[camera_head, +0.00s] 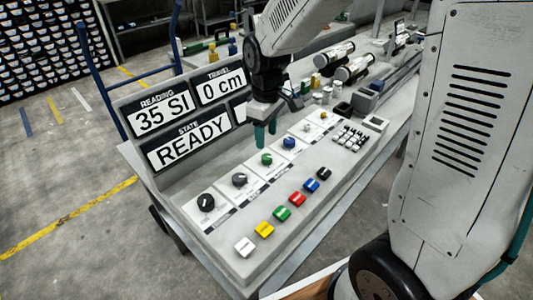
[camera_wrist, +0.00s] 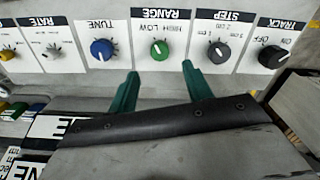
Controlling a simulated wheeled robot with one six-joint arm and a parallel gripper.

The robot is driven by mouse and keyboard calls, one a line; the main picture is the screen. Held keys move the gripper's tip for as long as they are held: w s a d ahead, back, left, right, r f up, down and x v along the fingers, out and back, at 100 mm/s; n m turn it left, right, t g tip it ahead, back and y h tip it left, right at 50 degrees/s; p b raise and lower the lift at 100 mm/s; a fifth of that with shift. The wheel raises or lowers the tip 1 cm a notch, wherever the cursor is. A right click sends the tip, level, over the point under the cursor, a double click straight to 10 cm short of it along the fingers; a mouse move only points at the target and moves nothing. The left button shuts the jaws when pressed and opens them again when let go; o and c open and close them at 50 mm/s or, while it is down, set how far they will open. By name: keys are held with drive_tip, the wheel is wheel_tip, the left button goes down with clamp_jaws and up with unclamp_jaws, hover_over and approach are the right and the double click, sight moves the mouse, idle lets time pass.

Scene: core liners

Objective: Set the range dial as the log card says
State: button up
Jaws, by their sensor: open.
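The range dial is a green knob on a white plate marked RANGE, HIGH and LOW. It shows in the wrist view (camera_wrist: 160,50), upside down, and in the head view (camera_head: 266,159). I cannot tell for sure which mark its pointer faces. My gripper (camera_head: 266,133) hangs above the dial row, close to the green knob and apart from it. In the wrist view my gripper (camera_wrist: 162,74) has its two green fingers spread and empty, with the green knob between and beyond the tips. I see no readable log card in either view.
The STEP knob (camera_wrist: 217,51) and the blue TUNE knob (camera_wrist: 102,49) flank the range dial. The black TRACK knob (camera_head: 205,202) is at the row's near end. Several coloured buttons (camera_head: 281,214) line the front. The display panel (camera_head: 180,145) behind reads 35 SI, 0 cm, READY.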

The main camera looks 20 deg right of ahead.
sight(267, 156)
wheel_tip(267, 156, down, 8)
drive_tip(key=shift+r, duration=0.15)
idle(0.3)
drive_tip(key=c, duration=1)
